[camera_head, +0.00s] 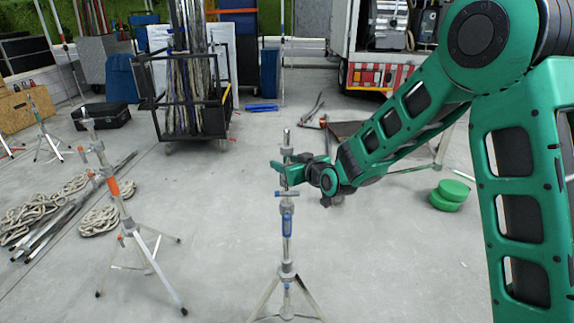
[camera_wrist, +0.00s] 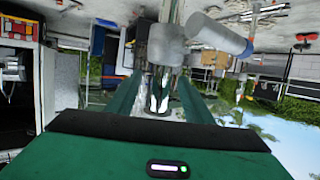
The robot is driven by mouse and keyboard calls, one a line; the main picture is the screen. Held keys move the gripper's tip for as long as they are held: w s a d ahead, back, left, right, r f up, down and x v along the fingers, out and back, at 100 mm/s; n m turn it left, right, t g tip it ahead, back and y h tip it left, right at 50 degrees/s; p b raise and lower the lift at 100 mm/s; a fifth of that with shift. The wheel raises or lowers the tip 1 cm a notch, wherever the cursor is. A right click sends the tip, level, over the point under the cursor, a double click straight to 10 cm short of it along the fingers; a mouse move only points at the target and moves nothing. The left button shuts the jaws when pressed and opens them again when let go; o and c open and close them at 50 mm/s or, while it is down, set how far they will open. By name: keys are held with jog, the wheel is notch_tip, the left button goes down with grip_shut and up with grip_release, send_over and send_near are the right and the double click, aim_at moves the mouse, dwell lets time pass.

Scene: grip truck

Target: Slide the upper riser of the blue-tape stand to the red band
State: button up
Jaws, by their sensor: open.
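The blue-tape stand (camera_head: 287,252) stands upright on its tripod legs at the centre of the head view. Its blue tape (camera_head: 287,224) is on the lower tube, below a T-handle collar (camera_head: 287,194). My gripper (camera_head: 284,173) is open at the upper part of the stand, above that collar. In the wrist view the shiny upper riser (camera_wrist: 159,92) passes between my two green fingers, beside a grey collar (camera_wrist: 166,45) with a blue-grey handle (camera_wrist: 218,34). I cannot tell whether the fingers touch the riser. I cannot make out a red band.
An orange-tape stand (camera_head: 113,187) stands at the left, with coiled ropes (camera_head: 100,220) and loose poles beside it. A black cart (camera_head: 190,108) full of poles and an open truck (camera_head: 385,50) are behind. Green discs (camera_head: 449,195) lie at the right. The floor around the stand is clear.

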aim_at(289, 138)
jog(key=shift+c, duration=0.6)
grip_shut()
jog(key=shift+w+r, duration=0.1)
jog(key=shift+r, duration=4.1)
notch_tip(289, 138, up, 16)
jog(key=shift+o, duration=1)
grip_release()
jog(key=shift+f, duration=0.15)
